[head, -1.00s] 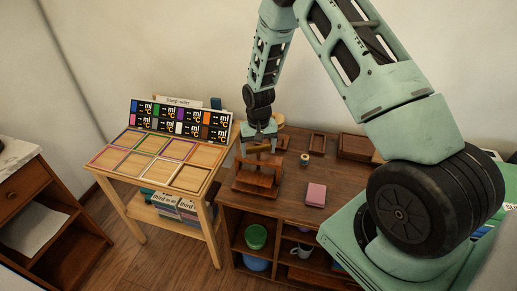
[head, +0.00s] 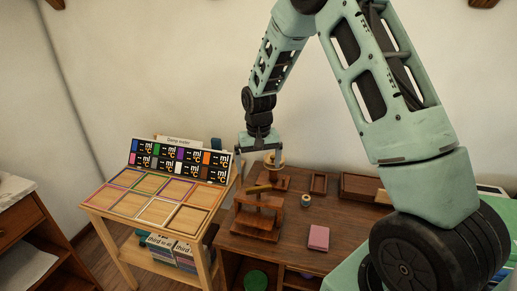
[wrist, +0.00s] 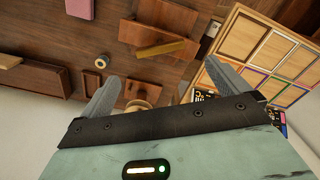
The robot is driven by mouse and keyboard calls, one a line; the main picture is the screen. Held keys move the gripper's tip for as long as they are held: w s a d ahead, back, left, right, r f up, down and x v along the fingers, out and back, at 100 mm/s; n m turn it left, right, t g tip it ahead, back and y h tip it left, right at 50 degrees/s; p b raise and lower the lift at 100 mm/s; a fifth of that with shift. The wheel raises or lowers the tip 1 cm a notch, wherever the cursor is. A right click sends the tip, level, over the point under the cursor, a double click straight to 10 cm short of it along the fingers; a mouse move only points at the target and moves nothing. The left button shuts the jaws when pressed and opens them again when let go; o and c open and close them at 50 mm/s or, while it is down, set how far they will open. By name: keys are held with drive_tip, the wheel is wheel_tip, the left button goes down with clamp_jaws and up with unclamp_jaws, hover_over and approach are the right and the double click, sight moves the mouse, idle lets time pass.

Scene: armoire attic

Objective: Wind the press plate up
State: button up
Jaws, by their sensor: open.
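The small brown wooden press (head: 258,222) stands on the cabinet top, with a lighter wooden bar (head: 258,188) across its top. In the wrist view the press (wrist: 172,18) is beyond the fingers, and its bar (wrist: 160,48) lies crosswise. I cannot make out the press plate's height. My gripper (head: 262,150) points down above and slightly behind the press, apart from the bar. In the wrist view my gripper (wrist: 165,90) has its two fingers wide apart with nothing held between them.
A pale round piece (head: 275,160) on a wooden base stands behind the press. A small roll (head: 305,201), pink block (head: 318,238) and wooden trays (head: 357,187) lie to the right. A table of coloured frames (head: 160,202) adjoins on the left.

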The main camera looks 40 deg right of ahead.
wheel_tip(320, 180, up, 7)
drive_tip(key=shift+b, duration=0.35)
drive_tip(key=shift+a+f, duration=0.1)
idle(0.3)
